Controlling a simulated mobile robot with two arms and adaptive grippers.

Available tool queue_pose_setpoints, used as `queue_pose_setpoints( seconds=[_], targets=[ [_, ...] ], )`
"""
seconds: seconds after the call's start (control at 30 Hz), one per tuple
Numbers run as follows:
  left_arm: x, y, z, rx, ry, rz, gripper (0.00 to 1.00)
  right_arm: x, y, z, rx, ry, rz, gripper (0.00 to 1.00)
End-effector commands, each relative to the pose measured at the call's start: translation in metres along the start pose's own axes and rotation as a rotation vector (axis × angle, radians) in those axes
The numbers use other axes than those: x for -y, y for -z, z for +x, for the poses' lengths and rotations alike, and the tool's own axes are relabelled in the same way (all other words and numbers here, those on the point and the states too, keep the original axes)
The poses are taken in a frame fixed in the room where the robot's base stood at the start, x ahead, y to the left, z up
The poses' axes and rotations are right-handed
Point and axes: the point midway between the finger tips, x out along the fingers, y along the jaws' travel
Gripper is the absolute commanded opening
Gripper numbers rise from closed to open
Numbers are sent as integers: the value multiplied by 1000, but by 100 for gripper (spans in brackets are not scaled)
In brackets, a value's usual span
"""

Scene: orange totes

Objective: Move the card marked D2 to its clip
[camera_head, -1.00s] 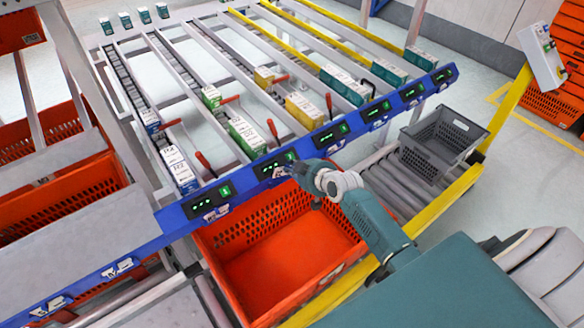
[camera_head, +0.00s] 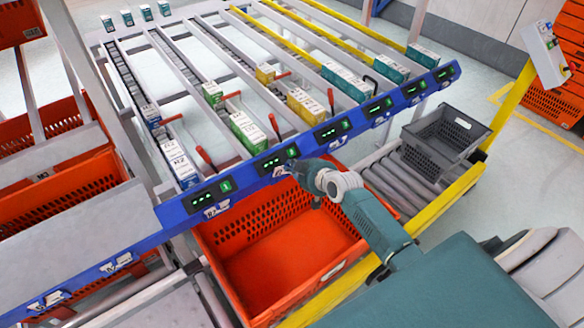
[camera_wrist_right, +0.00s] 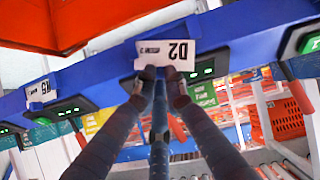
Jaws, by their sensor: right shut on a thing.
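In the head view my right gripper (camera_head: 294,172) is at the front face of the rail, just below a black display with green lights (camera_head: 274,160). The gripper and forearm partly hide the card and rail there. My left gripper is not in view.
An orange tote (camera_head: 330,270) stands below the rail. A grey crate (camera_head: 440,145) sits on rollers at right. Cartons, such as a green and white one (camera_head: 243,131), lie in the sloped lanes behind the rail. Other cards (camera_head: 215,210) hang along the rail.

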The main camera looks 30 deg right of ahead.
Motion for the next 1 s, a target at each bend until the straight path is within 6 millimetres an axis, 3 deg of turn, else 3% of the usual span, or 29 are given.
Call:
queue_pose_setpoints(
  seconds=[0.03,0.27,0.3,0.4,0.8,1.0],
  targets=[
    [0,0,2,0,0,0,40,-2,-14,1,23,-2,-2,0],
    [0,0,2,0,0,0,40,-2,-16,1,27,-1,-3,0],
    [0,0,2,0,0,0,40,-2,-16,1,28,-1,-3,16],
    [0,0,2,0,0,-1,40,-1,-16,1,27,-1,-3,32],
    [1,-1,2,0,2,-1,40,0,-9,0,15,0,-1,32],
    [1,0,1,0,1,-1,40,0,-10,-19,14,0,-3,32]
  ],
)
